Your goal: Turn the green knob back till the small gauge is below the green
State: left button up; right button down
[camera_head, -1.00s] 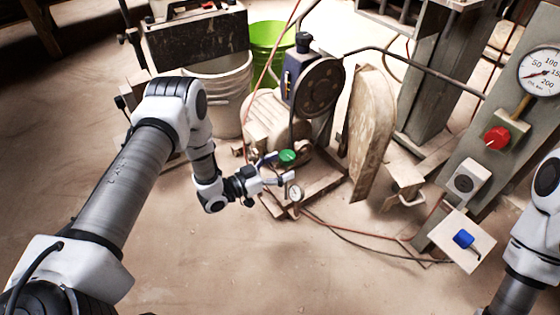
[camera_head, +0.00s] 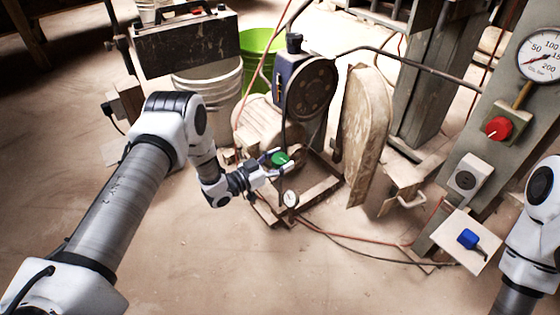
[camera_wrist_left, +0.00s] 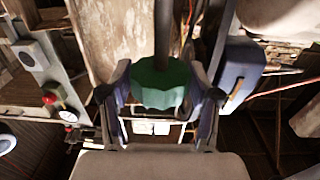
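The green knob (camera_head: 280,159) sits low on the compressor, and in the left wrist view the knob (camera_wrist_left: 160,84) is centred between my fingers. My left gripper (camera_head: 276,164) is at the knob, with one finger on each side. In the left wrist view the left gripper (camera_wrist_left: 160,100) looks open, with narrow gaps showing beside the knob. The small gauge (camera_head: 290,198) is just below and right of the knob; its needle and green zone are too small to read. My right arm shows at the right edge, but its gripper is out of view.
The compressor's dark wheel (camera_head: 313,87) and a tall worn guard (camera_head: 369,135) stand close behind and right. A green bucket (camera_head: 262,45) and a pale bucket (camera_head: 212,90) are behind. A large gauge (camera_head: 541,55) and red button (camera_head: 498,128) are on the press. Hoses cross the floor.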

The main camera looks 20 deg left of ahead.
pick_arm(q)
jog(key=c, duration=0.5)
jog(key=shift+r+p, duration=0.15)
jog(key=shift+p, duration=0.2)
jog(key=shift+d+r+n+t+y+p, duration=0.1)
jog(key=shift+n+t+y+p, duration=0.6)
jog(key=shift+n+y+p, duration=0.4)
jog(key=shift+y, duration=0.7)
jog(key=shift+f+n+t+y, duration=0.25)
jog(key=shift+n+t+y, duration=0.15)
jog(key=shift+n, duration=0.1)
jog(key=o, duration=1.2)
